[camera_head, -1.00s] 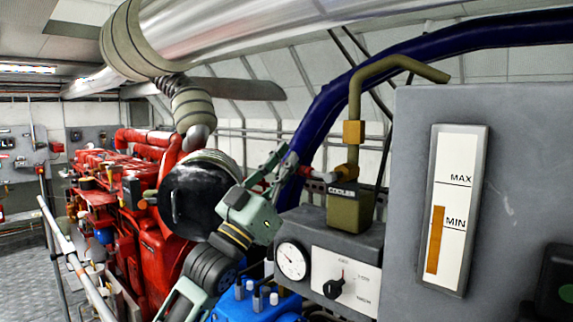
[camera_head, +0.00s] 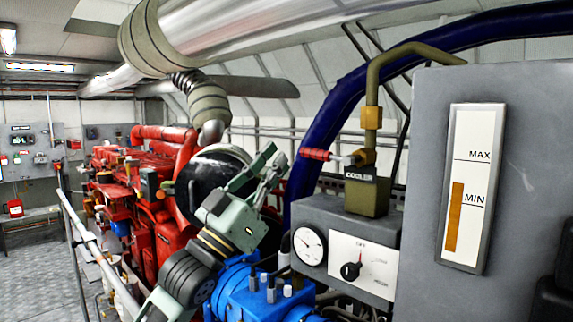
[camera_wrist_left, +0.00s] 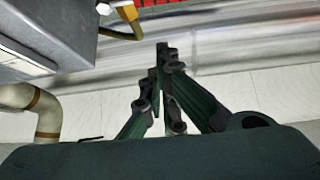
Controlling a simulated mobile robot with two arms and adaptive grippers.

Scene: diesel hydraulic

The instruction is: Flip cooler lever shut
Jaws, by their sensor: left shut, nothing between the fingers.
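The cooler lever (camera_head: 316,154) has a red handle and a thin silver shaft. It points left, roughly level, from the yellow valve fitting (camera_head: 364,157) on the olive pipe, just above the block labelled COOLER (camera_head: 365,198). My left gripper (camera_head: 275,163) is shut and empty, left of the red handle with a visible gap in the picture. In the left wrist view, the closed fingers (camera_wrist_left: 163,50) point up, and a red strip, seemingly the handle (camera_wrist_left: 178,2), crosses the top edge beyond them. My right gripper is out of view.
A grey box with a gauge (camera_head: 309,247) and black knob (camera_head: 351,271) sits below the valve. A large grey panel with a level indicator (camera_head: 467,190) stands at right. A thick blue hose (camera_head: 325,125) runs behind the lever. Red engine parts (camera_head: 150,180) are at left.

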